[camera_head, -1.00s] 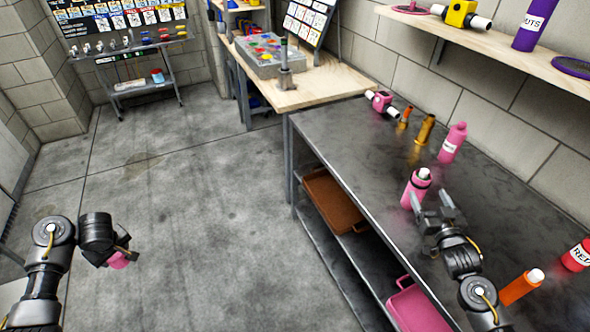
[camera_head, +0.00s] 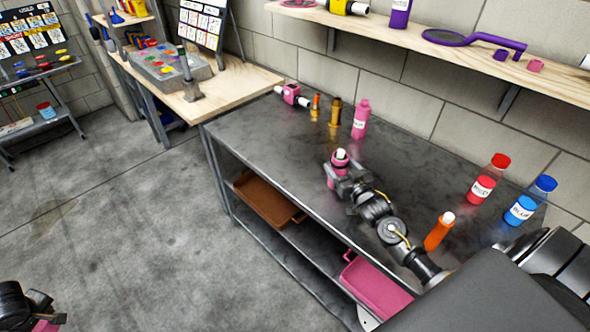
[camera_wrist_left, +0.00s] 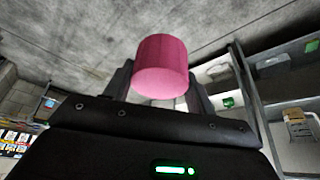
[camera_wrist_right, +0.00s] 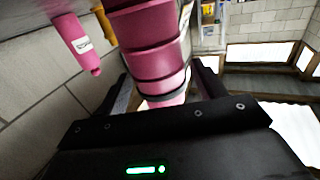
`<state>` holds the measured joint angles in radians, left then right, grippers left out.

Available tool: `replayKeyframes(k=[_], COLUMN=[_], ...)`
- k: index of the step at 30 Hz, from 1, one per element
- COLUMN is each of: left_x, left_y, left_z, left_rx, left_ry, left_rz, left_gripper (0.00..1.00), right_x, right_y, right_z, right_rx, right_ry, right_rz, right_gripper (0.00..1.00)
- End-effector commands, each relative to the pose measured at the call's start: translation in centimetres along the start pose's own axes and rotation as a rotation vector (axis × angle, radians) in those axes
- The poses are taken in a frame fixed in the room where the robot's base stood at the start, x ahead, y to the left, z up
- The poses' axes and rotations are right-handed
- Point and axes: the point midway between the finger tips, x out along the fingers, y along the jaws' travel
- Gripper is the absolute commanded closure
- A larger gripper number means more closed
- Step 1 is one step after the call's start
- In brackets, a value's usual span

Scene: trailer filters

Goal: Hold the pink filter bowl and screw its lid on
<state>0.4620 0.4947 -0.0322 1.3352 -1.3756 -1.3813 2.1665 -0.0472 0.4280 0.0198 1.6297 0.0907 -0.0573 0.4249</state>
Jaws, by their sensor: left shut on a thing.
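The pink filter bowl (camera_head: 332,181), with a white top and a darker ring, stands upright on the dark bench. My right gripper (camera_head: 345,181) is at it, partly covering it in the head view. In the right wrist view the banded pink bowl (camera_wrist_right: 156,50) rises between the spread fingers, with gaps at both sides; I cannot tell whether they touch it. My left gripper (camera_head: 47,311) is at the lower left, over the floor, away from the bench. It is shut on a short plain pink cylinder (camera_wrist_left: 161,66), which looks like the lid.
A pink bottle (camera_head: 361,118) and a pink fitting with white ends (camera_head: 291,95) stand behind on the bench. An orange bottle (camera_head: 438,231) is close to my right arm. Red (camera_head: 481,189) and blue (camera_head: 520,210) bottles stand further right. Open floor lies left of the bench.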

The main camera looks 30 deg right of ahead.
Motion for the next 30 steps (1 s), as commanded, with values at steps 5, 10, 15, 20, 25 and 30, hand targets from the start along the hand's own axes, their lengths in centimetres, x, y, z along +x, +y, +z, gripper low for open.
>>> replayKeyframes(k=[5, 10, 15, 20, 25, 30], left_x=[0.0, 0.0, 0.0, 0.1, 0.6, 0.9], left_y=[0.0, 0.0, 0.0, 0.0, 0.0, 0.0], left_z=[0.0, 0.0, 0.0, 0.1, 0.2, 0.4], left_rx=[0.0, 0.0, 0.0, 0.0, 0.0, 0.0], left_ry=[0.0, 0.0, 0.0, 0.0, 0.0, 0.0], left_rz=[0.0, 0.0, 0.0, 0.0, 0.0, 0.0], left_gripper=[0.66, 0.66, 0.66, 0.66, 0.66, 0.66], right_x=[0.0, 0.0, 0.0, 0.0, 0.0, -0.3], right_y=[0.0, 0.0, 0.0, 0.1, 0.0, -0.2], right_z=[0.0, -0.1, -0.1, -0.4, -1.6, -3.6], right_rx=[0.0, 0.0, 0.0, -0.001, -0.001, 0.001], right_ry=[0.0, 0.002, 0.002, 0.002, 0.005, 0.004], right_rz=[0.0, 0.0, 0.0, 0.001, 0.0, -0.001], right_gripper=[0.55, 0.75, 0.79, 0.79, 0.79, 0.79])
